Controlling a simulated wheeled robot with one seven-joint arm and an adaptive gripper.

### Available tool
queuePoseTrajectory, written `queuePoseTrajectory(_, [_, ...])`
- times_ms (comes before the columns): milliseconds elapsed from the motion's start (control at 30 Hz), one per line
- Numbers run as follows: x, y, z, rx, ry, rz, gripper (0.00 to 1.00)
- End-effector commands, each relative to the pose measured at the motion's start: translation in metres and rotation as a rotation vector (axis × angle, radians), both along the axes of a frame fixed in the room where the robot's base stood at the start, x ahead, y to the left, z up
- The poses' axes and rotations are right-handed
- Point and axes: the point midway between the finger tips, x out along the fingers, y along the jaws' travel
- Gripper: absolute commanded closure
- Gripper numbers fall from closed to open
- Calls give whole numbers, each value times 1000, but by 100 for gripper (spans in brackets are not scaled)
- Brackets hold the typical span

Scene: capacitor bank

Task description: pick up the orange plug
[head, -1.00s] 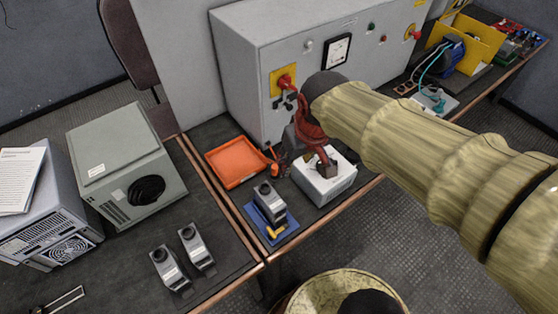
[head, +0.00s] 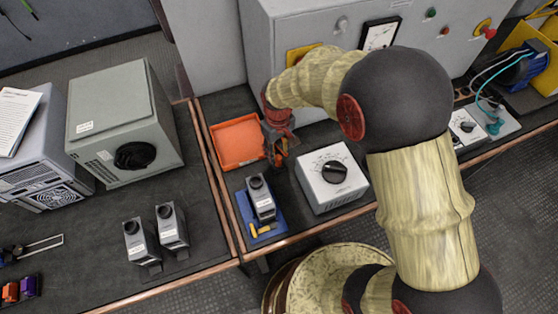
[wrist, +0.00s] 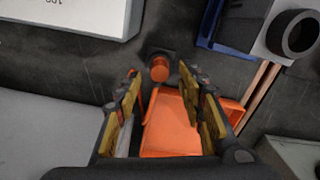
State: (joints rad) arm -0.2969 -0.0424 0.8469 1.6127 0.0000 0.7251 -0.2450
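The orange plug (wrist: 160,68) shows its round orange end in the wrist view, with a dark part around it on the dark bench top. It lies in line with the gap between my fingertips, slightly beyond them. My gripper (wrist: 160,84) is open, with one yellow-padded finger on each side of the gap and nothing clearly held. In the head view my gripper (head: 279,155) points down just right of the orange tray (head: 236,142) and largely hides the plug. Whether the fingers touch the plug cannot be told.
The tray also fills the space between my fingers in the wrist view (wrist: 174,130). A white dial box (head: 322,202) stands close on the right. A blue base with a grey device (head: 262,203) stands in front. The big grey cabinet (head: 262,60) rises behind.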

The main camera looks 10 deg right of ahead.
Motion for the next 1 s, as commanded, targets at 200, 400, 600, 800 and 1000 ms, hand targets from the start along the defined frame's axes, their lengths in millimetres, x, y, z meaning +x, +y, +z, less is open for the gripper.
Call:
queuePoseTrajectory(200, [2,0,-31,-1,2,-1,60])
queuePoseTrajectory(400, [2,0,-48,1,-1,-1,60])
queuePoseTrajectory(600, [3,0,-47,1,-1,-1,61])
queuePoseTrajectory(800, [2,0,-47,1,-1,-1,72])
queuePoseTrajectory(1000, [2,0,-47,1,-1,-1,84])
